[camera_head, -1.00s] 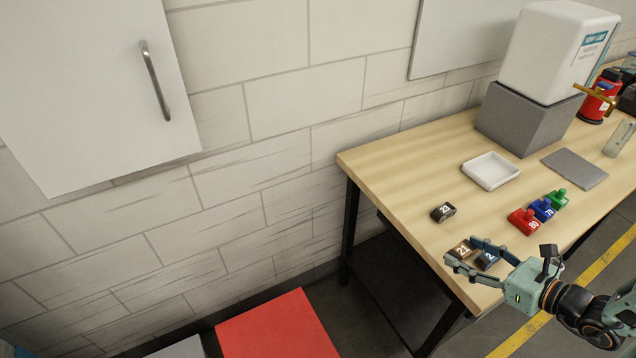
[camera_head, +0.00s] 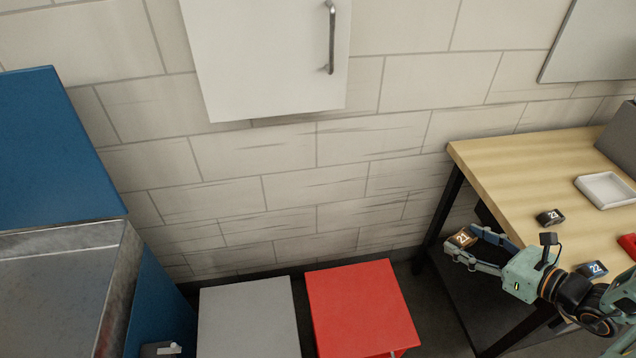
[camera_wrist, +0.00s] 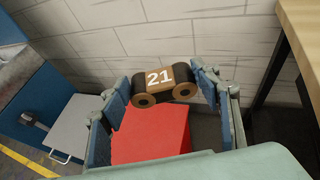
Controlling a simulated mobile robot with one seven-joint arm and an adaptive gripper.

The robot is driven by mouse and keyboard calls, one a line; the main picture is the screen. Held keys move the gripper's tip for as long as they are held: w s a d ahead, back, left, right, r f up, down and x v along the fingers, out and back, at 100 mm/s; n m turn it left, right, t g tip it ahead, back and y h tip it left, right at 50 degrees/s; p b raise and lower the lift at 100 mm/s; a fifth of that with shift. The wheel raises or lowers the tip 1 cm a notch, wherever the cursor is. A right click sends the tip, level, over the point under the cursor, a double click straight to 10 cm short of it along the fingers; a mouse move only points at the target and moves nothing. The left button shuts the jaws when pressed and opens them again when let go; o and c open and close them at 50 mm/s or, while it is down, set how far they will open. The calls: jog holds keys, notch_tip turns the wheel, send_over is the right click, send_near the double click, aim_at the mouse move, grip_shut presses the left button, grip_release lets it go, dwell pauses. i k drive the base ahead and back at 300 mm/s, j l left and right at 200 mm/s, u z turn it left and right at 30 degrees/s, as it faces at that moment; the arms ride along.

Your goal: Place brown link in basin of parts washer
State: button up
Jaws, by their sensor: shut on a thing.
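My gripper (camera_head: 478,247) is shut on the brown link (camera_head: 461,238), which is marked 21. The link is held in the air off the left end of the wooden table. In the wrist view the brown link (camera_wrist: 165,84) sits between the fingertips of my gripper (camera_wrist: 168,88). The parts washer (camera_head: 45,150) seems to be the blue-lidded unit at the far left, its lid raised. Its grey metal top (camera_head: 60,290) shows in part; I cannot make out the inside of the basin. My gripper is far to the right of it.
A red-topped stool or cabinet (camera_head: 360,305) and a grey-topped one (camera_head: 248,320) stand between washer and table. A white wall cabinet (camera_head: 265,60) hangs above. The wooden table (camera_head: 530,165) holds links 23 (camera_head: 550,217) and 22 (camera_head: 592,268) and a white tray (camera_head: 606,188).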

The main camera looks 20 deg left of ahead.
aim_at(21, 327)
jog(key=k+j+u, duration=0.15)
jog(key=j, duration=0.25)
jog(key=k+j+u, duration=0.2)
jog(key=j, duration=0.2)
jog(key=j+u, duration=0.15)
jog(key=j, duration=0.25)
jog(key=k+j, duration=0.1)
jog(key=j, duration=0.35)
jog(key=k+j, duration=0.1)
jog(key=j, duration=0.35)
jog(key=k+j, duration=0.1)
jog(key=j, duration=0.4)
jog(key=k+j+u, duration=0.1)
jog(key=j, duration=0.35)
jog(key=k+j, duration=0.1)
jog(key=j, duration=0.35)
